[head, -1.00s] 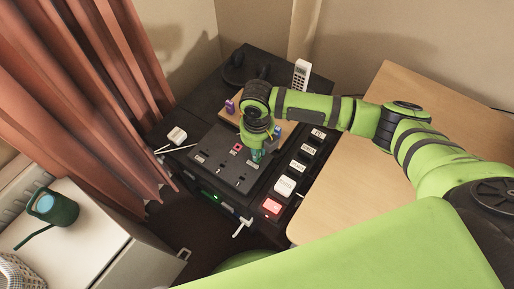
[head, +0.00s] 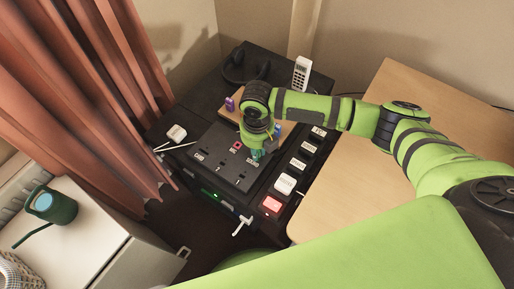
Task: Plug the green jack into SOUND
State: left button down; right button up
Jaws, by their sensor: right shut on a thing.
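My right gripper (head: 259,154) points down over the right part of a dark panel (head: 228,178) with labelled sockets. It is shut on a small green thing, which fits the green jack (head: 257,156), at the panel's upper right. The gripper's fingers and wrist cover most of the jack, and I cannot tell whether its tip is in a socket. A small label shows just below it, too small to read, so I cannot make out which socket is SOUND. My left gripper is not in view.
A purple plug (head: 229,104) and a blue one (head: 277,130) stand in a wooden block behind the panel. A white phone (head: 300,73) stands behind. A wooden desk (head: 350,185) lies to the right.

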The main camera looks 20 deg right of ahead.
jog(key=o, duration=0.9)
jog(key=shift+c, duration=0.2)
jog(key=shift+r, duration=0.2)
notch_tip(320, 180, up, 12)
jog(key=shift+f, duration=0.2)
